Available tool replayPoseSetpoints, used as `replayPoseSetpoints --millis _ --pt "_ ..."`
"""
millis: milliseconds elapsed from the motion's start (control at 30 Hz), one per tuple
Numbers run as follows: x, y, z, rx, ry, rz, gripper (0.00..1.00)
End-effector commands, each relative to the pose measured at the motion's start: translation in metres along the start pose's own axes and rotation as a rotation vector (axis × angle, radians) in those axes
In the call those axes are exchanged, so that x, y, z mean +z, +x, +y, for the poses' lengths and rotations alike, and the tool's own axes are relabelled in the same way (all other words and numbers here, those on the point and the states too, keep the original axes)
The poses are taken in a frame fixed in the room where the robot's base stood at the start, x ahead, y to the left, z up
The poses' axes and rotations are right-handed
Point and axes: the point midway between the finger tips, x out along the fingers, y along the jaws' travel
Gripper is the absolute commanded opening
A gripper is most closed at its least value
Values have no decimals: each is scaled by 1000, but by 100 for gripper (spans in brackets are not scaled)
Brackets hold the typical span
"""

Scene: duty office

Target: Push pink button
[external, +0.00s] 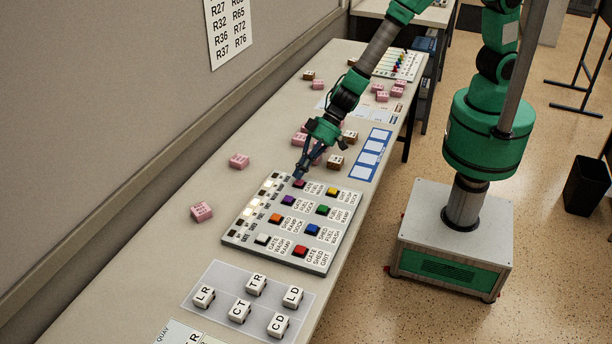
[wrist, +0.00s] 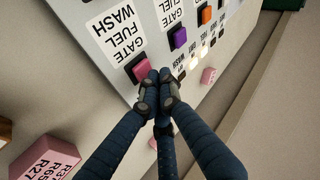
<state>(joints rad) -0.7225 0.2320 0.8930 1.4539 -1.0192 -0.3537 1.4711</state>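The pink button (wrist: 138,68) sits on the grey button panel (wrist: 107,16), beside a white label reading GATE FUEL WASH. In the external view the panel (external: 236,241) lies on the long table, and the pink button at its far end is mostly hidden by my gripper (external: 298,177). In the wrist view my gripper (wrist: 155,85) has its fingers closed together with nothing between them. The fingertips are right beside the pink button, at its lower right edge. I cannot tell whether they touch it.
A purple button (wrist: 179,37) and an orange button (wrist: 205,15) are farther along the panel. Pink blocks (external: 239,161) lie loose on the table. A blue-framed card (external: 367,155) lies right of my gripper. White lettered cubes (external: 240,312) stand at the near end.

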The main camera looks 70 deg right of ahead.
Motion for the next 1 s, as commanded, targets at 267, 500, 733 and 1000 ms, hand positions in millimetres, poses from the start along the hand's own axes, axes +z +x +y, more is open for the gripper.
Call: replayPoseSetpoints --millis 267,500,733,1000 --pt "0 0 0 0 0 0 0" --pt "4 4 3 1 1 -1 0" --pt "5 6 5 1 0 0 0" --pt "5 6 5 0 0 0 0"
